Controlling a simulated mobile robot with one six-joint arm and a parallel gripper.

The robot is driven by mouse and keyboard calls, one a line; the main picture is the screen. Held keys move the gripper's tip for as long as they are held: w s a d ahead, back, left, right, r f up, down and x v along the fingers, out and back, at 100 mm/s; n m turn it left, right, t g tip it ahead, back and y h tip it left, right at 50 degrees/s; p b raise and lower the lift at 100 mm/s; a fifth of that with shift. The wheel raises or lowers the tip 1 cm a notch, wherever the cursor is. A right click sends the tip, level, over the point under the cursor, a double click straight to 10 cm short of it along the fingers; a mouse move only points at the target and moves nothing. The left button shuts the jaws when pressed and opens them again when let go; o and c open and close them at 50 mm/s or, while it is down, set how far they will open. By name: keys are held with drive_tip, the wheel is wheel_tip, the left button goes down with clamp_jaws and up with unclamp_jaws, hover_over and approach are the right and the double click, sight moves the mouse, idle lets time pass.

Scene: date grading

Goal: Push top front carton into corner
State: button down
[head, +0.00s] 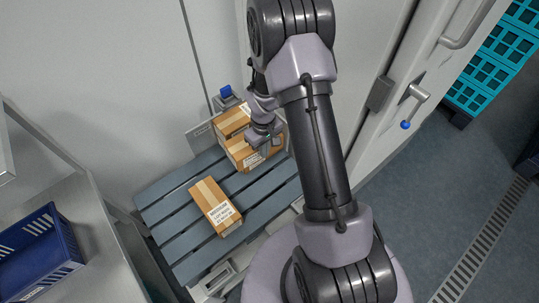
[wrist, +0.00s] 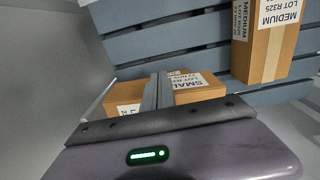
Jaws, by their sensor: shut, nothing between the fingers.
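Two brown cartons stand close together at the far corner of the slatted pallet (head: 180,235): a rear one (head: 229,121) and a front one (head: 236,150). My gripper (head: 264,138) is over the front carton's right part; the arm hides some of it. In the wrist view my closed fingers (wrist: 157,80) point between a carton labelled SMALL (wrist: 205,91) and another carton (wrist: 122,96) at left. Nothing is held. I cannot tell whether the fingers touch a carton.
A carton labelled MEDIUM (wrist: 267,55) lies apart on the pallet; it also shows in the head view (head: 208,197). Grey walls close in the pallet's far side. A blue crate (head: 40,250) sits on a shelf at left. Bare slats surround the lone carton.

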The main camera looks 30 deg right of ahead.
drive_tip(key=shift+w, duration=0.2)
drive_tip(key=shift+w+a, duration=0.15)
drive_tip(key=shift+w, duration=0.55)
drive_tip(key=shift+w+a, duration=0.15)
drive_tip(key=shift+w, duration=0.55)
drive_tip(key=shift+s, duration=0.1)
